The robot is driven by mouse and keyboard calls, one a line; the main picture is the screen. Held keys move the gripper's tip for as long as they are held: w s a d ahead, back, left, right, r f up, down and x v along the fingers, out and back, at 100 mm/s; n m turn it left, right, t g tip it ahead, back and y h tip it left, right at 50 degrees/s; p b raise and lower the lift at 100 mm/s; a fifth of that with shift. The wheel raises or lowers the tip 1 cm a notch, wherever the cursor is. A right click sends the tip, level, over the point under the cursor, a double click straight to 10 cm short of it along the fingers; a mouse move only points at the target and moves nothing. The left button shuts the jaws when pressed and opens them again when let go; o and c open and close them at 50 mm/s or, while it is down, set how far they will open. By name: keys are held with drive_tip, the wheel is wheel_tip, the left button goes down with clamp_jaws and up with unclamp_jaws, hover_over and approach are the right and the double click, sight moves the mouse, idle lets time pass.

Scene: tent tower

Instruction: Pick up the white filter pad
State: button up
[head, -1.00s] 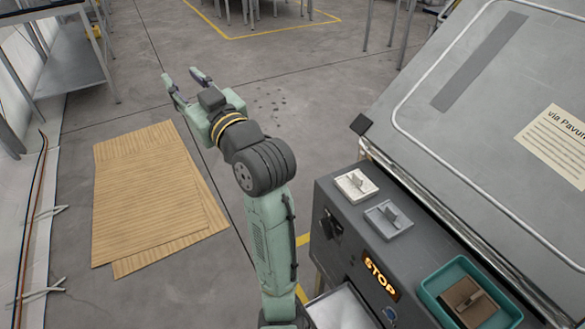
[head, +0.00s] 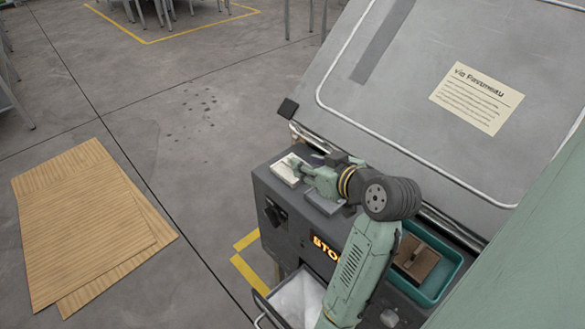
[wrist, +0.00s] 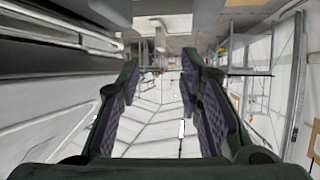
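The white filter pad (head: 285,173) lies on the dark grey top of the machine, near its far left corner. It is partly hidden by my gripper (head: 297,167), which is at the pad's right side. The head view does not show whether the fingers touch the pad. In the wrist view my gripper (wrist: 162,70) has its two fingers well apart, with no held object visible between them. I cannot clearly make out the pad there.
A grey pad (head: 322,206) lies under my arm, partly covered. A teal tray (head: 447,283) holding a brown pad (head: 418,262) sits nearer. The large tilted grey panel (head: 430,60) rises behind. An open bin (head: 296,299) is below the machine's front. Cardboard sheets (head: 85,225) lie on the floor at left.

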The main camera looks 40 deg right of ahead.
drive_tip(key=p+x, duration=0.1)
drive_tip(key=x, duration=0.4)
drive_tip(key=shift+w+f, duration=0.2)
drive_tip(key=shift+f, duration=0.1)
clamp_jaws()
idle(0.4)
